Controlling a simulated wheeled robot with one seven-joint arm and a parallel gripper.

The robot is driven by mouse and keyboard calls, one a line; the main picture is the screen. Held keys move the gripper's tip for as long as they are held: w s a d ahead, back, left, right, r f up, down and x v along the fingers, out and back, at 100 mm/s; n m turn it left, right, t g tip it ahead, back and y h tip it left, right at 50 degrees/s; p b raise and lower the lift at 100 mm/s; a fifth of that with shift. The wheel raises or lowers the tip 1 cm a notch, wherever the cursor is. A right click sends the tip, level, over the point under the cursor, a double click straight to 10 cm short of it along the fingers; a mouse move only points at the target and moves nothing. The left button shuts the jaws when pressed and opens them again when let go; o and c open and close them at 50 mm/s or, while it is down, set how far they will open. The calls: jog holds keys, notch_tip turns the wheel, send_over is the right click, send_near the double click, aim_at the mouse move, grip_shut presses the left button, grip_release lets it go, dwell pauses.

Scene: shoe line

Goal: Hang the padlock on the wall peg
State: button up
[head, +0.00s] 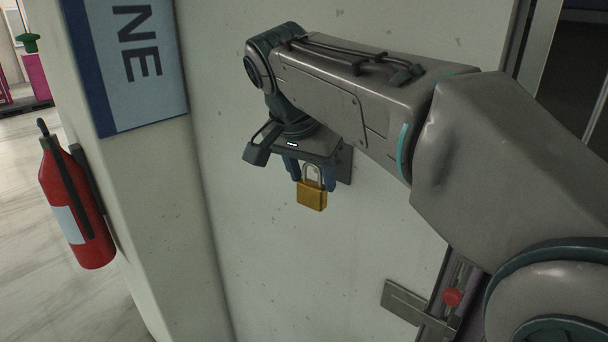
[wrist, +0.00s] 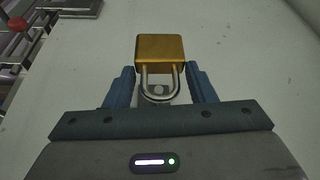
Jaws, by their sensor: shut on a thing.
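The padlock (head: 312,196) has a brass body and a silver shackle. It hangs body down below my gripper (head: 311,177), close to the white wall. In the wrist view the padlock (wrist: 160,50) sits between the blue fingers, with its shackle toward the palm. My gripper is shut on the padlock. A dark plate (head: 345,165) shows at the wall just right of the gripper.
A red fire extinguisher (head: 75,205) hangs on the wall's left side. A blue and white sign (head: 130,60) is above it. A metal rail with a red knob (head: 452,297) and a grey bracket (head: 405,302) are at the lower right. The wall below the padlock is bare.

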jog(key=shift+w+d, duration=0.65)
jog(key=shift+w, duration=0.2)
jog(key=shift+w+d, duration=0.65)
jog(key=shift+w, duration=0.15)
jog(key=shift+w+d+f, duration=0.35)
jog(key=shift+w+f, duration=0.1)
jog(key=shift+f, duration=0.1)
jog(key=o, duration=1.2)
jog(key=p+v, duration=0.1)
jog(key=v, duration=1.3)
jog(key=s+d+f+n, duration=0.1)
jog(key=s+d+f, duration=0.4)
jog(key=f, duration=0.5)
jog(key=s+d+f+n+y, duration=0.1)
jog(key=s+d+f, duration=0.4)
jog(key=f, duration=0.5)
jog(key=s+d+f+n+y, duration=0.1)
jog(key=s+d+f+n, duration=0.2)
jog(key=f, duration=0.7)
jog(key=shift+s+d+f+g, duration=0.15)
jog(key=shift+s+d, duration=0.5)
jog(key=shift+s+d+f+g, duration=0.15)
jog(key=shift+s+d, duration=0.45)
jog(key=shift+d, duration=0.05)
